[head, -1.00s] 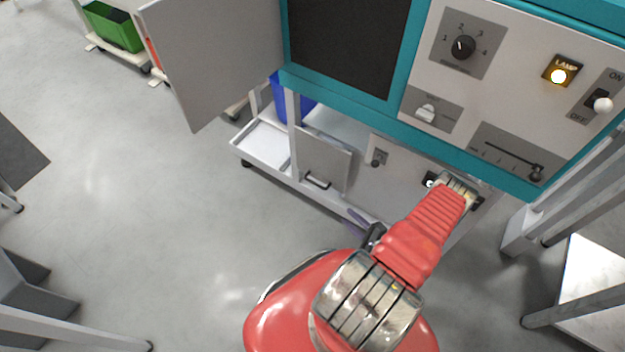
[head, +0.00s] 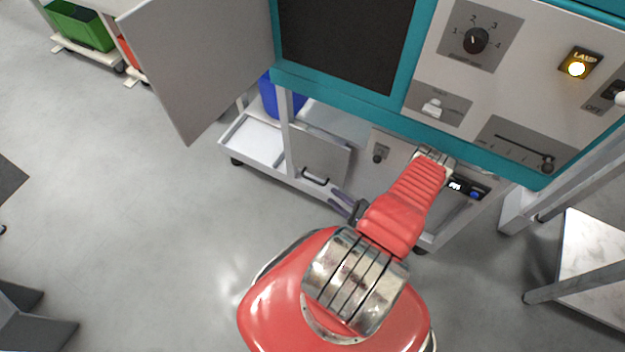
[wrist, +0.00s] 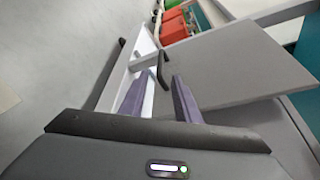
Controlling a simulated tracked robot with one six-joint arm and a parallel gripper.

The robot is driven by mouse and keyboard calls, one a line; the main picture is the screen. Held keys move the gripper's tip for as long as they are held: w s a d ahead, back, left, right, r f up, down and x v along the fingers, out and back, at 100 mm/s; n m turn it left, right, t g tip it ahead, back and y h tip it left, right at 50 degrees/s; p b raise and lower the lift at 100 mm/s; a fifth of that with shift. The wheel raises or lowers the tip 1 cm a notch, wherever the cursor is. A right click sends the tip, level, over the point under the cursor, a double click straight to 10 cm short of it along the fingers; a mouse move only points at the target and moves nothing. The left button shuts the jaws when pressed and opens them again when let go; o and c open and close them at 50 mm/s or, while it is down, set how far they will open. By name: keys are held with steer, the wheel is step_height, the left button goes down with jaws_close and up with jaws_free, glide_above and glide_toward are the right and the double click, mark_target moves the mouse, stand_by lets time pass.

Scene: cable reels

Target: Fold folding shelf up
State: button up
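A flat grey panel (head: 322,155) with a dark bar handle (head: 315,177) sits low under the teal cabinet and looks like the folding shelf. In the wrist view the panel (wrist: 235,65) is tilted, with the handle (wrist: 162,70) at its left edge. My gripper (head: 338,201) is just right of and below the handle in the head view. In the wrist view its purple fingers (wrist: 160,82) are spread, with the handle just beyond and between the tips. I see no contact. My wrist hides part of the frame.
A large grey panel (head: 205,65) juts out left from the teal cabinet (head: 350,88). A white tray (head: 250,142) and a blue bin (head: 285,98) are beside the low panel. A table (head: 590,265) stands at right.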

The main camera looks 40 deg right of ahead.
mark_target(313, 180)
steer(key=shift+w, duration=0.1)
steer(key=shift+x, duration=6.8)
steer(key=shift+f, duration=0.1)
steer(key=shift+c, duration=0.5)
jaws_close()
steer(key=shift+d, duration=0.1)
